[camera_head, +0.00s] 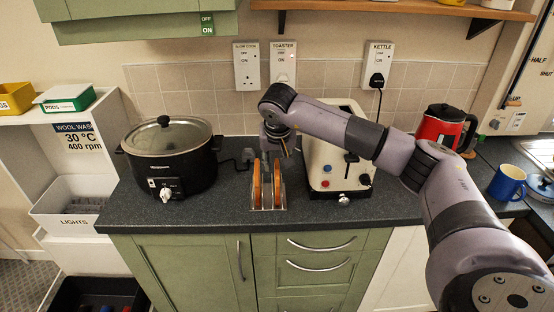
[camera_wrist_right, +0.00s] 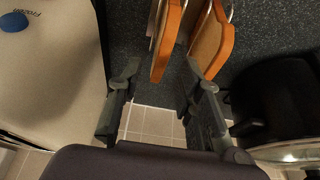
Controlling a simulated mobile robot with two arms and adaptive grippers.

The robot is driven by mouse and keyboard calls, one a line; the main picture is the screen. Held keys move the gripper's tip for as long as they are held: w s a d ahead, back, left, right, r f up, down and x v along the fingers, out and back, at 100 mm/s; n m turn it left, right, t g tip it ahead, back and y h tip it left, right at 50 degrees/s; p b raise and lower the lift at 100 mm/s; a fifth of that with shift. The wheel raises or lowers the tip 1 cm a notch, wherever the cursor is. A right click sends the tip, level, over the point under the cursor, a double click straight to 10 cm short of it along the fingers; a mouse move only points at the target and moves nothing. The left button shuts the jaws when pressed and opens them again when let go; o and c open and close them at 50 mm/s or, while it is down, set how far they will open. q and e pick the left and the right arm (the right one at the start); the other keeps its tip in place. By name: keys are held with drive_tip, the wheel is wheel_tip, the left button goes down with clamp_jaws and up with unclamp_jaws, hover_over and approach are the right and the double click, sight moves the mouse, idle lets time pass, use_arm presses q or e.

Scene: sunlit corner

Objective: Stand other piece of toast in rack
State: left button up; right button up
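Two brown pieces of toast, one on the left (camera_head: 256,183) and one on the right (camera_head: 277,186), stand upright in the metal rack (camera_head: 268,207) in the head view. In the wrist view the toaster-side toast (camera_wrist_right: 168,42) is at the left and the other toast (camera_wrist_right: 212,45) at the right. My right gripper (camera_wrist_right: 163,68) is open and empty, over the back of the rack. In the wrist view the toaster-side toast lies between its fingertips, with no clear contact. In the head view the gripper (camera_head: 275,148) is small and partly hidden. My left gripper is not in view.
The cream toaster (camera_head: 318,172) stands close right of the rack, partly behind my right arm. The black slow cooker (camera_head: 170,158) stands to the left. A red kettle (camera_head: 445,126) and blue mug (camera_head: 507,183) are at the right. The tiled wall is close behind.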

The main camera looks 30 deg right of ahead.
drive_tip(key=v, duration=1.2)
drive_tip(key=shift+f, duration=0.1)
